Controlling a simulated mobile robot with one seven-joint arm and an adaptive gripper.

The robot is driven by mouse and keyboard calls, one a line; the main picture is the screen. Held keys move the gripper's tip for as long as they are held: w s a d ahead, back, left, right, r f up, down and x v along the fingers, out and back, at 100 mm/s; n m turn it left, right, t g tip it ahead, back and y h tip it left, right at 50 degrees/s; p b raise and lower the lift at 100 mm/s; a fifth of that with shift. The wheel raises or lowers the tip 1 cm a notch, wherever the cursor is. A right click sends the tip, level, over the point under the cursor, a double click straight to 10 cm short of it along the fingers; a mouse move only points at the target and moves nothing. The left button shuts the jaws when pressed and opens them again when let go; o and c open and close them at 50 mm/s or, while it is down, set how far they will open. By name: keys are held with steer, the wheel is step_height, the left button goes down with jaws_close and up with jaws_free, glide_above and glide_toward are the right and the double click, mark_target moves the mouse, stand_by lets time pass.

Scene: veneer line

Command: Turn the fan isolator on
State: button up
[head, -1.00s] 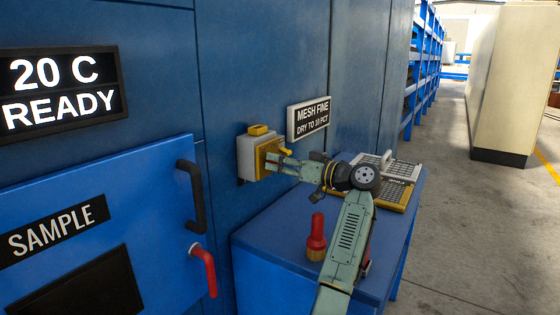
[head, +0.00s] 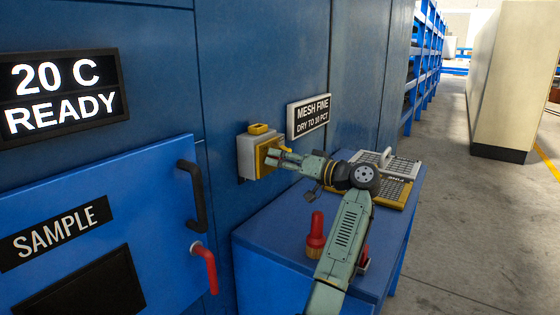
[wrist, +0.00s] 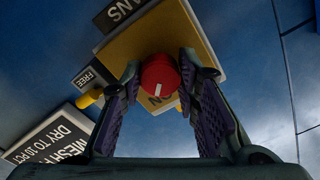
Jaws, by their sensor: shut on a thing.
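The fan isolator (head: 247,158) is a grey box with a yellow front plate, fixed to the blue wall. In the wrist view its yellow plate (wrist: 137,48) carries a round red knob (wrist: 160,84) with a short white mark. A dark label ending in "ANS" is above the knob, and part of a letter "N" shows beside it. My gripper (head: 273,155) reaches the plate from the right. In the wrist view its two fingers are on either side of the knob, shut on it. The head view does not show the knob, as the gripper covers it.
A small "FREE" label (wrist: 87,77) and a yellow peg (wrist: 90,98) sit beside the plate. A "MESH FINE" sign (head: 308,117) is right of the box. A blue bench (head: 275,243) below holds a red-handled tool (head: 316,230) and mesh frames (head: 395,190). The aisle is clear.

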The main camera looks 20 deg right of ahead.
steer(key=o, duration=1.2)
steer(key=v, duration=1.2)
steer(key=shift+d, duration=0.1)
